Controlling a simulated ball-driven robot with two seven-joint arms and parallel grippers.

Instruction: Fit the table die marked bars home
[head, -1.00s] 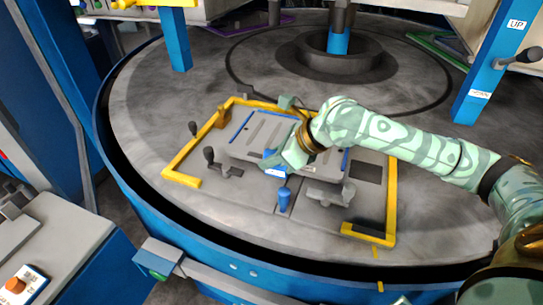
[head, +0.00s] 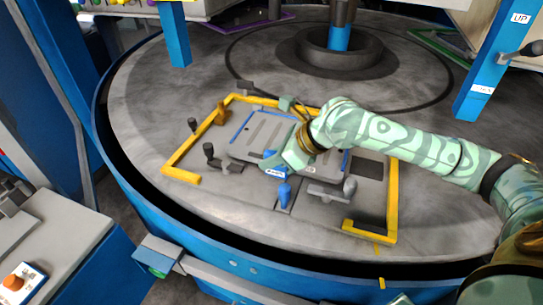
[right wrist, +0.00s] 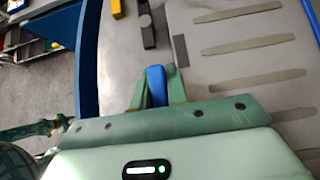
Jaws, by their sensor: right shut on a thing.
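The table die (head: 262,140) is a grey plate with several long slots, lying inside a yellow corner frame (head: 180,176) on the round table. A blue line edges its far left side. My right gripper (head: 276,164) is over its near edge, shut on a blue handle, which shows between the fingers in the right wrist view (right wrist: 156,86). The slotted plate also shows there at right (right wrist: 245,48). The hand hides part of the die, so I cannot tell how its edges sit. My left gripper is out of view.
A blue knob (head: 284,194) stands just in front of the die. Dark-knobbed clamps (head: 209,150) are at its left and a grey clamp (head: 330,192) at its near right. Blue posts (head: 486,65) rise at the table's sides.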

